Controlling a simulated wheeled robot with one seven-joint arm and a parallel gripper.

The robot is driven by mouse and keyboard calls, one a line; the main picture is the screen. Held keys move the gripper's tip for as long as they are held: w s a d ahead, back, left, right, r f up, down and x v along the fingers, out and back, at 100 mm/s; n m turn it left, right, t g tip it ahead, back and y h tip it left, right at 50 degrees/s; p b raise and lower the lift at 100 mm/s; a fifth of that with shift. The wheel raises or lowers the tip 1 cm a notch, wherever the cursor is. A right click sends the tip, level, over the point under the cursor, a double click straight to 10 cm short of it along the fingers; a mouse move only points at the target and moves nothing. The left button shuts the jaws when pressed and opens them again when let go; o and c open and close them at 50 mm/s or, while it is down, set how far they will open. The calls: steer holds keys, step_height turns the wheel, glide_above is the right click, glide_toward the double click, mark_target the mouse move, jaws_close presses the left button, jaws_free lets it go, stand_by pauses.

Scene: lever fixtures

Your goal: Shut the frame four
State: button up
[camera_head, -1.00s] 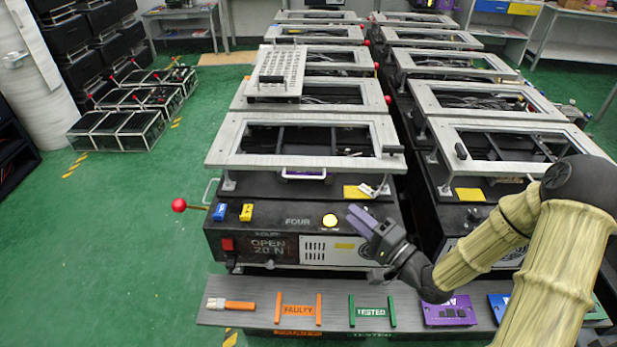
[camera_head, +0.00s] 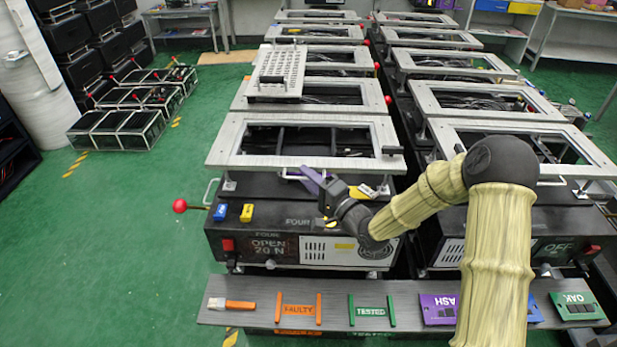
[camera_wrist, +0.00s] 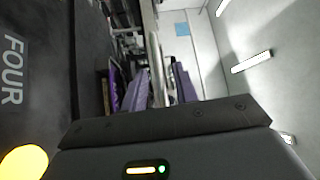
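Fixture four (camera_head: 225,238) is a black box labelled FOUR, with a display reading OPEN 20 N. Its pale metal frame (camera_head: 235,160) stands raised above the box on posts. A red-knobbed lever (camera_head: 180,206) sticks out at the box's left side. My gripper (camera_head: 308,178) is at the middle of the frame's front edge, covering the handle there. In the wrist view its two purple fingers (camera_wrist: 158,88) stand apart, one on each side of a pale bar (camera_wrist: 156,65). I see slim gaps beside the bar; contact is unclear.
A front shelf (camera_head: 255,318) carries orange FAULTY and green TESTED brackets, a purple ASH plate (camera_head: 438,308) and a green OAK plate (camera_head: 577,307). Similar fixtures stand behind and at right. Green floor at left is free.

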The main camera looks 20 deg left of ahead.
steer(key=shift+w+a, duration=0.1)
steer(key=shift+a, duration=0.05)
steer(key=shift+c, duration=0.4)
jaws_close()
steer(key=shift+r, duration=0.1)
step_height(320, 180, up, 2)
steer(key=p, duration=0.3)
steer(key=shift+m, duration=0.3)
